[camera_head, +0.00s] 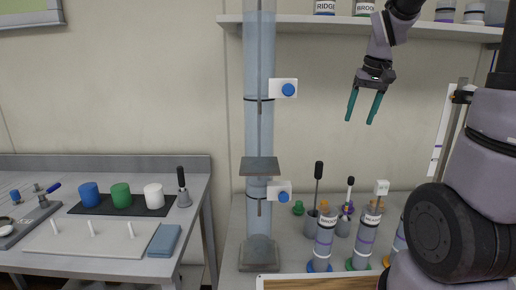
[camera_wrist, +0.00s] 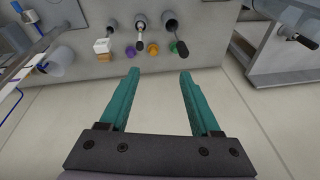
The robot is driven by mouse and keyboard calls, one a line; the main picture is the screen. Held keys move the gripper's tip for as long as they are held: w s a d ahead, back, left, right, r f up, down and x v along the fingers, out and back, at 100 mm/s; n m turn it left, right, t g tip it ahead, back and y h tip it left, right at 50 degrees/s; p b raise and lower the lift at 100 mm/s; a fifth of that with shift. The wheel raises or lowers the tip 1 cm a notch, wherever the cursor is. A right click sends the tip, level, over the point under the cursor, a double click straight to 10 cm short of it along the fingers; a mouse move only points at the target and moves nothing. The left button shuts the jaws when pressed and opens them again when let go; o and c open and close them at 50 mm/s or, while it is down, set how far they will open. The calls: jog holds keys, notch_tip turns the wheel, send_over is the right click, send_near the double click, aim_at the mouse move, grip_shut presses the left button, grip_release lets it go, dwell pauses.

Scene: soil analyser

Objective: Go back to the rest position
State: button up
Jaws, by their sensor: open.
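My gripper (camera_head: 361,107) has two teal fingers spread apart, with nothing between them. In the head view it hangs in the air at the upper right, in front of the wall and below the shelf. In the wrist view my gripper (camera_wrist: 158,72) is open and empty, with pale wall beyond the fingers. My arm reaches down to it from the top of the head view.
A tall clear column (camera_head: 258,125) with blue-knobbed clamps stands left of the gripper. A shelf (camera_head: 300,19) with labelled jars is above. Labelled bottles (camera_head: 326,240) and tools stand on the bench below. A side table (camera_head: 85,263) at left holds blue, green and white cups.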

jog(key=s+a+r+m+t, duration=0.1)
jog(key=s+a+r+t, duration=0.1)
jog(key=s, duration=0.6)
jog(key=s+a+r+m+t+y, duration=0.1)
jog(key=s+a+r+t, duration=0.1)
jog(key=s+r, duration=0.3)
jog(key=s, duration=0.3)
jog(key=shift+a+r, duration=0.2)
jog(key=shift+a, duration=0.15)
